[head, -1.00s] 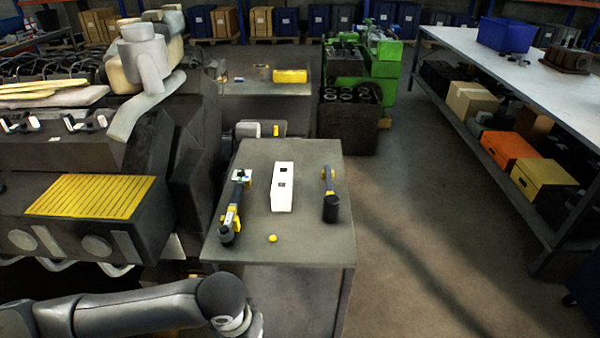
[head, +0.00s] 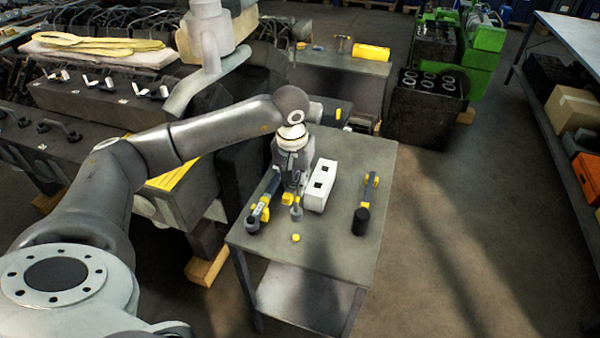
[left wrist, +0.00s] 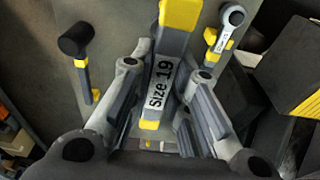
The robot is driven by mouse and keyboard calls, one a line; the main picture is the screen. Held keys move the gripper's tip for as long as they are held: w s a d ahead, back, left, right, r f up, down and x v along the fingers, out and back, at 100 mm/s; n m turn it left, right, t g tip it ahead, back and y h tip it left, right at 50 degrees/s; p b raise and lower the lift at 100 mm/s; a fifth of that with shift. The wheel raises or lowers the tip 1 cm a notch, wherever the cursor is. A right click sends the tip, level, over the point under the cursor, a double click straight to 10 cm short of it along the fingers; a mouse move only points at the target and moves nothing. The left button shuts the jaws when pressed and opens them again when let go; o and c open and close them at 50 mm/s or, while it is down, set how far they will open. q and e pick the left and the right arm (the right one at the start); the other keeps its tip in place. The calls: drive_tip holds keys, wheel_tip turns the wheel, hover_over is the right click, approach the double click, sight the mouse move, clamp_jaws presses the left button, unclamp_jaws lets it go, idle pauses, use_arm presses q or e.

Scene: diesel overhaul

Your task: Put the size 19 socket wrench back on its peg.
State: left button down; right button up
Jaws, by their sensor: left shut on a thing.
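The size 19 socket wrench (left wrist: 161,80) has a grey handle with yellow parts and a "Size 19" label. In the left wrist view it lies between the fingers of my left gripper (left wrist: 158,112), which is shut on it. In the head view my left gripper (head: 291,182) is over the bench, left of the white block, and the wrench shows only as small yellow and grey bits (head: 288,198) below it. I cannot tell whether the wrench touches the bench. No peg can be made out clearly. My right gripper is not in view.
On the bench (head: 338,238) are a white block (head: 321,186) with two dark square holes, a labelled grey-and-yellow tool (head: 262,206) at left, a black-headed tool (head: 361,218) at right and a small yellow ball (head: 296,238).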

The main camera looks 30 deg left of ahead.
sight(295, 211)
use_arm(q)
drive_tip(key=shift+s+f, duration=0.15)
drive_tip(key=shift+f, duration=0.15)
drive_tip(key=shift+s+f+b, duration=0.1)
drive_tip(key=shift+f+b, duration=0.2)
wheel_tip(295, 211, down, 6)
drive_tip(key=b, duration=0.2)
drive_tip(key=shift+r+b, duration=0.15)
drive_tip(key=shift+b, duration=0.2)
drive_tip(key=shift+f+b, duration=0.2)
drive_tip(key=shift+b, duration=0.1)
drive_tip(key=shift+a, duration=0.1)
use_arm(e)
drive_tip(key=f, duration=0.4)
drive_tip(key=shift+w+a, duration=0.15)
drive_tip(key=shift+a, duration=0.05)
